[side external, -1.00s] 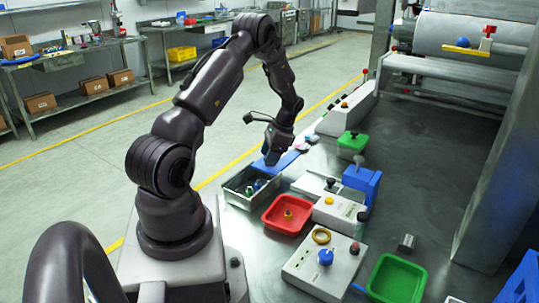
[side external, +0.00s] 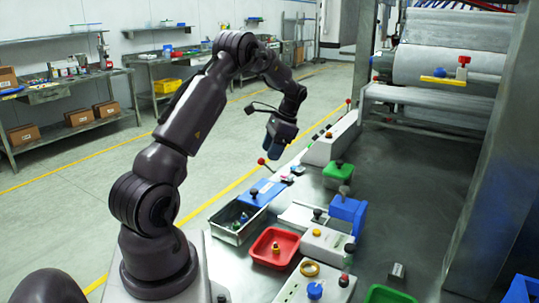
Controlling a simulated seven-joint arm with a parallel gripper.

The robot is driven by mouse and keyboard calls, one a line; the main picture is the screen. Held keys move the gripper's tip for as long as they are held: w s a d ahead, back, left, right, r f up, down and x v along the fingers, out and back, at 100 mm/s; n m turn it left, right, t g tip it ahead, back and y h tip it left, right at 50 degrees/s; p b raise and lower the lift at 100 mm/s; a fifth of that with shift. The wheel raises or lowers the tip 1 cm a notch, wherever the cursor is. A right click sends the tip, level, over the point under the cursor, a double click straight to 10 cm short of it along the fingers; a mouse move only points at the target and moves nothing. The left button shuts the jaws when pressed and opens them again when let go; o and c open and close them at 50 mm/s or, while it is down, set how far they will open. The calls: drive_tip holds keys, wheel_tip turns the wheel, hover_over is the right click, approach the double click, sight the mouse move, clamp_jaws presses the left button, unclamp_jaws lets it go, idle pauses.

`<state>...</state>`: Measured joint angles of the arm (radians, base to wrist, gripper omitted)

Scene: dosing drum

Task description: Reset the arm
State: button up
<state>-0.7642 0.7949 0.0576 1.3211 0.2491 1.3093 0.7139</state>
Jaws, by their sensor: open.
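My gripper (side external: 269,146) is open and empty, pointing down in the air beyond the metal box. The grey metal box (side external: 238,232) stands on the left edge of the bench with small items inside. A blue lid (side external: 268,189) with a dark knob lies at the far part of the box, below and apart from my gripper. Whether the lid fully rests on the rim is hard to tell.
A red-knobbed lever (side external: 262,161) stands near my fingers. A red tray (side external: 272,259), a blue block (side external: 347,212), a green container (side external: 338,178) and control boxes (side external: 326,243) crowd the bench. The dark bench top (side external: 410,190) to the right is mostly clear.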

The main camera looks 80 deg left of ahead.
idle(0.3)
drive_tip(key=d+r+n+t, duration=0.2)
drive_tip(key=d+r, duration=0.3)
drive_tip(key=d, duration=0.5)
drive_tip(key=d+r+n+t, duration=0.2)
drive_tip(key=d+r, duration=0.2)
drive_tip(key=d, duration=0.6)
drive_tip(key=s+d+r+m+t, duration=0.2)
drive_tip(key=s+d+r+t, duration=0.1)
drive_tip(key=d, duration=0.5)
drive_tip(key=s+d+r+m+t, duration=0.2)
drive_tip(key=s+d+r+t, duration=0.1)
drive_tip(key=s+d, duration=0.3)
drive_tip(key=shift+d+r, duration=0.5)
drive_tip(key=shift+d, duration=0.6)
